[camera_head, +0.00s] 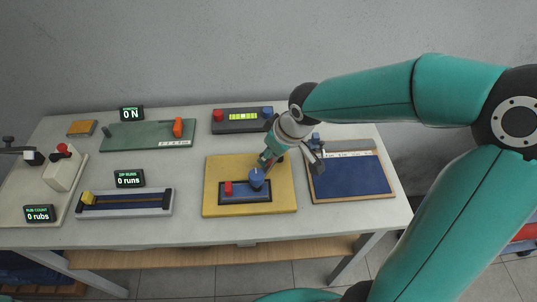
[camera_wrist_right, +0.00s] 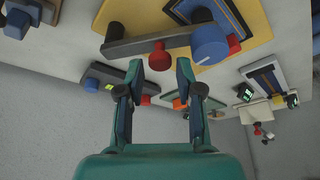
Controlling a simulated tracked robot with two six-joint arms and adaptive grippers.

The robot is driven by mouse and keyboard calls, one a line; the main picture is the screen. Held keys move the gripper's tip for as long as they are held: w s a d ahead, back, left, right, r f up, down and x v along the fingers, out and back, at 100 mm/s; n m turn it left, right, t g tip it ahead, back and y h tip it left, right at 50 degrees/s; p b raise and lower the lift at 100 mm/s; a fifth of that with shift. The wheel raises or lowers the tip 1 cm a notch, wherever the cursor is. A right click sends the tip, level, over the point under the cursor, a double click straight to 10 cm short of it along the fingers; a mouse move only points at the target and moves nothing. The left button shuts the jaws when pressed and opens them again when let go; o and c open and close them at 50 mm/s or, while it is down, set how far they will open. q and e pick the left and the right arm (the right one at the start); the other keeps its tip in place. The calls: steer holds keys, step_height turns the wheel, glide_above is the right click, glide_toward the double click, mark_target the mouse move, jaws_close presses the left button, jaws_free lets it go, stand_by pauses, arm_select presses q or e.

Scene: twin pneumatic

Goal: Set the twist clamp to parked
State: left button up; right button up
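A yellow board (camera_head: 222,166) carries a black-framed blue track with a red block (camera_head: 228,187) and a blue knob (camera_head: 256,179). In the right wrist view the blue knob (camera_wrist_right: 210,43) has a white line on its face. There a grey bar (camera_wrist_right: 150,45) with a black peg and a red knob (camera_wrist_right: 160,56) lies beside it. I cannot tell which part is the twist clamp. My right gripper (camera_head: 293,162) is above the board's right back area. In the wrist view its fingers (camera_wrist_right: 158,70) are apart, with the red knob ahead between the tips. My left gripper is not in view.
A blue panel (camera_head: 350,178) lies right of the board. A dark display box (camera_head: 242,127) with red and blue knobs stands behind. Left are a green board (camera_head: 150,136) with an orange lever and a slider unit (camera_head: 125,211). The table's front edge is clear.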

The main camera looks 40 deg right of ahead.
steer(key=shift+w+f, duration=0.3)
steer(key=shift+f, duration=0.35)
jaws_close()
steer(key=shift+w+a, duration=0.1)
